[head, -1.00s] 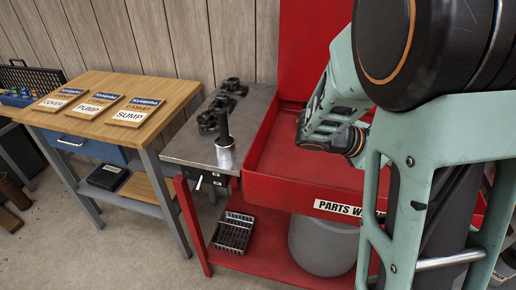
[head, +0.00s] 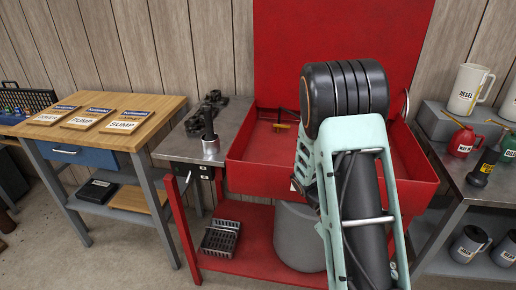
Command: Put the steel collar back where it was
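No part is clearly readable as a loose steel collar. A shiny steel cylinder (head: 211,146) stands upright on the front of the grey metal side table (head: 180,148), with a dark shaft rising from it; I cannot tell whether it is the collar. Several dark metal parts (head: 207,112) lie behind it on the same table. My gripper is not visible. My pale green and black arm rises in front of the red parts washer and hides part of its basin (head: 258,150), so anything behind the arm is hidden.
A wooden bench (head: 150,103) with three labelled gasket packs (head: 125,122) stands at left. A shelf unit at right holds a white diesel jug (head: 467,90), a red oil can (head: 462,142) and other containers. A wire basket (head: 221,238) sits on the red lower shelf. A small orange-brown item (head: 281,125) lies in the basin.

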